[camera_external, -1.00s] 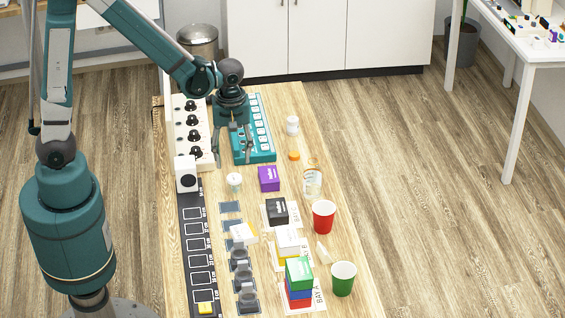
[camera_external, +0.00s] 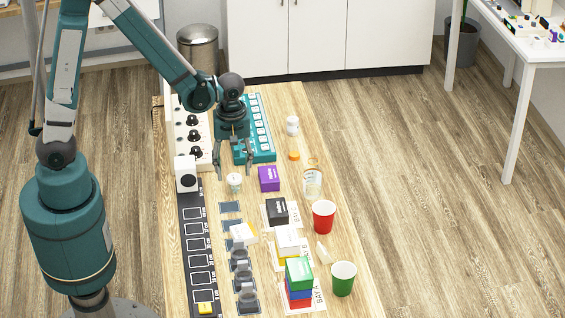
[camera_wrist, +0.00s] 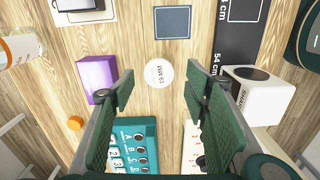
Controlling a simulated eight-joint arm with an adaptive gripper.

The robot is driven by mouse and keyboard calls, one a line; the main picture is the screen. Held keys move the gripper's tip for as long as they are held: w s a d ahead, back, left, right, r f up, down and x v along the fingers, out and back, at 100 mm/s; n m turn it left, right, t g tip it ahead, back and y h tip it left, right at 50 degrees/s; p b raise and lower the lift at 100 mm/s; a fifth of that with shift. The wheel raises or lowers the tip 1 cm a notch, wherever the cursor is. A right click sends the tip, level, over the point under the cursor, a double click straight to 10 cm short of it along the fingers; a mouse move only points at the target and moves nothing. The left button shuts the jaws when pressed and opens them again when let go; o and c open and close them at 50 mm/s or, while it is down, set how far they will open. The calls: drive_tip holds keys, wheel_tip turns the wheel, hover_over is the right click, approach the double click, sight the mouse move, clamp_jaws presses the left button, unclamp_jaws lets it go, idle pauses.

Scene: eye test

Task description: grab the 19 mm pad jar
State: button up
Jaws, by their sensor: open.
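The 19 mm pad jar (camera_external: 234,183) is a small white jar with a round lid, standing upright on the wooden table. In the wrist view the lid of the jar (camera_wrist: 158,73) shows upside-down print that seems to read 19 mm. My gripper (camera_external: 235,174) is open above the jar, pointing down. In the wrist view the fingers of my gripper (camera_wrist: 160,88) are spread wide, one to each side of the jar and apart from it. Nothing is between the fingertips at their height that I can make out.
A purple box (camera_external: 269,179) stands close right of the jar. A white box with a dark hole (camera_external: 186,175) stands close left. The teal numbered panel (camera_external: 262,128) and white knob panel (camera_external: 205,160) lie behind. A dark square pad (camera_external: 231,207) lies in front.

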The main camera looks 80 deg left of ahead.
sight(234, 177)
drive_tip(key=shift+f, duration=0.6)
drive_tip(key=shift+f+b, duration=0.85)
drive_tip(key=shift+f, duration=1.75)
drive_tip(key=c, duration=1)
